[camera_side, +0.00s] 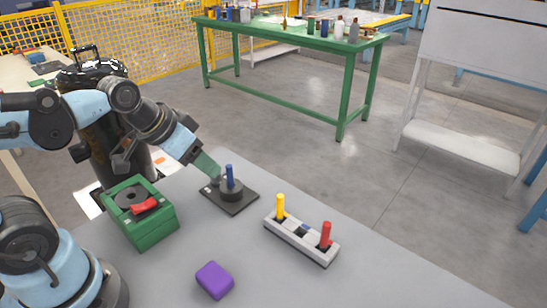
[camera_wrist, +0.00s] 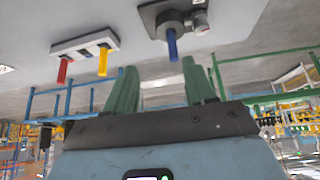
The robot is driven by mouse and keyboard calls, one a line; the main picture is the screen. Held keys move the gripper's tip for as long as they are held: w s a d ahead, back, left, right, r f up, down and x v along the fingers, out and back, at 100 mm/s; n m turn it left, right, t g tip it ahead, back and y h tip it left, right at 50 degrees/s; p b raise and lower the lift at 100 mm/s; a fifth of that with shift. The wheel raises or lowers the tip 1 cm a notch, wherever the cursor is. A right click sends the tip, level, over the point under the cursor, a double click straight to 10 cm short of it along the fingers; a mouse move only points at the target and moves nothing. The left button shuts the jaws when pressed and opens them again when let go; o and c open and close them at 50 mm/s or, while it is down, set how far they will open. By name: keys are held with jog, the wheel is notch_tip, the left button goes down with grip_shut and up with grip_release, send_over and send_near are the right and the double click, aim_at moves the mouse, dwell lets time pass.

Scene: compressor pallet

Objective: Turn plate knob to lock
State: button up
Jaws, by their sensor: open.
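A dark square plate (camera_side: 243,201) lies on the grey table and carries a round dark knob (camera_side: 231,193) with an upright blue peg (camera_side: 229,175). The wrist view shows the plate (camera_wrist: 151,14), the knob (camera_wrist: 170,25) and the blue peg (camera_wrist: 172,46) beyond my fingertips. A small grey cylinder (camera_wrist: 199,20) sits beside the knob. My gripper (camera_side: 212,168) has green fingers and is just left of the peg in the side view. In the wrist view my gripper (camera_wrist: 159,66) is open and empty, and the peg lies nearer its right finger. I cannot tell whether a finger touches the knob.
A green box (camera_side: 150,226) with a red handle (camera_side: 145,206) stands left of the plate. A grey block (camera_side: 300,241) with a yellow peg (camera_side: 280,206) and a red peg (camera_side: 326,234) lies to the right. A purple block (camera_side: 214,280) lies in front. The table's right front is clear.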

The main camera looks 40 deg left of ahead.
aim_at(227, 165)
jog(key=w+a+r+m+g+h, duration=0.1)
jog(key=w+a+r+m+h, duration=0.1)
jog(key=w+a+m+h, duration=0.7)
jog(key=d+f+m, duration=0.1)
jog(key=d+f, duration=0.1)
jog(key=f, duration=0.1)
jog(key=d+f+m+h, duration=0.1)
jog(key=d+f, duration=0.2)
jog(key=s+d+f+m, duration=0.1)
jog(key=d+f, duration=0.1)
jog(key=f, duration=0.1)
jog(key=shift+s+d, duration=0.1)
jog(key=shift+d, duration=0.25)
jog(key=shift+r, duration=0.95)
notch_tip(227, 165, up, 2)
jog(key=s+d+r, duration=0.4)
jog(key=d+r, duration=0.1)
jog(key=d, duration=0.2)
jog(key=shift+d+r, duration=0.15)
